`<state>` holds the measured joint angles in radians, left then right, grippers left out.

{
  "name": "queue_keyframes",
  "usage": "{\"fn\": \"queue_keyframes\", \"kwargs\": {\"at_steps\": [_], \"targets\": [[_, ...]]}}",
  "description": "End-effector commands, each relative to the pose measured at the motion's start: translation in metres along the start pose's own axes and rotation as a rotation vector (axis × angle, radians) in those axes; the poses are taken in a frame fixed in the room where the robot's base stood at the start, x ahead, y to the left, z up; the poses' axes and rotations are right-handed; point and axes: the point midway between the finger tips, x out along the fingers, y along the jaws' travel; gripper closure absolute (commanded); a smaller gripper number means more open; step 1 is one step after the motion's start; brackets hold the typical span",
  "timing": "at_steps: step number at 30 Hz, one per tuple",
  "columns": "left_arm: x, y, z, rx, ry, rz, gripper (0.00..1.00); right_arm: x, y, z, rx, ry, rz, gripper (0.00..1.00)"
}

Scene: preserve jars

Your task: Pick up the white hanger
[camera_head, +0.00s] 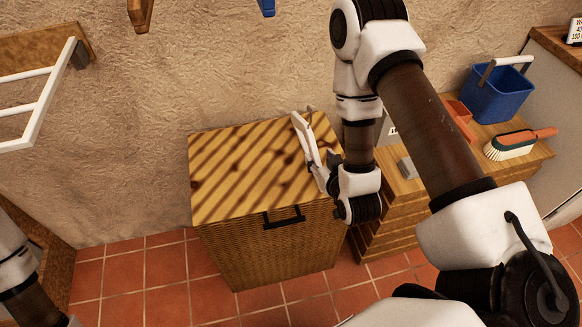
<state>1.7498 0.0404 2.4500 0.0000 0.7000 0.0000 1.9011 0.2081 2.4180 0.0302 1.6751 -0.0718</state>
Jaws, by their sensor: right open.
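The white hanger (307,139) is on the wooden lid of the wicker hamper (240,172), near the lid's right edge. It shows as a narrow, slanted white shape, and its lower end is partly hidden at my right gripper. My right gripper (328,170) is open at the right edge of the lid, close beside the hanger's lower end. I cannot tell whether the fingers touch the hanger or are around it. Part of my left arm shows at the lower left, but its gripper is out of view.
A wooden drawer unit (392,218) stands right of the hamper, with a blue basket (497,96), a brush (511,150) and a small grey block (408,167) on top. A white rack (45,107) is on the left wall. Tiled floor (150,270) is clear left of the hamper.

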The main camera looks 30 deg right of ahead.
Motion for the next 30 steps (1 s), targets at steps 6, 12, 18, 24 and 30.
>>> {"fn": "queue_keyframes", "kwargs": {"at_steps": [6,12,18,24,30], "targets": [[0.035,0.000,0.000,0.001,0.000,0.000,0.53,0.017,0.005,0.018,0.020,0.027,0.013,0.52],[0.032,0.000,0.000,0.001,0.000,0.000,0.53,0.036,0.005,0.014,0.020,0.032,0.013,0.52],[0.030,0.000,0.000,0.000,0.000,0.000,0.53,0.067,0.006,0.013,0.020,0.031,0.013,0.52],[0.030,0.000,0.000,0.000,0.000,0.000,0.53,0.094,0.006,0.013,0.020,0.028,0.012,0.52],[0.030,0.000,0.000,0.001,0.000,0.000,0.53,0.094,0.006,0.013,0.020,0.027,0.012,0.56]]}}
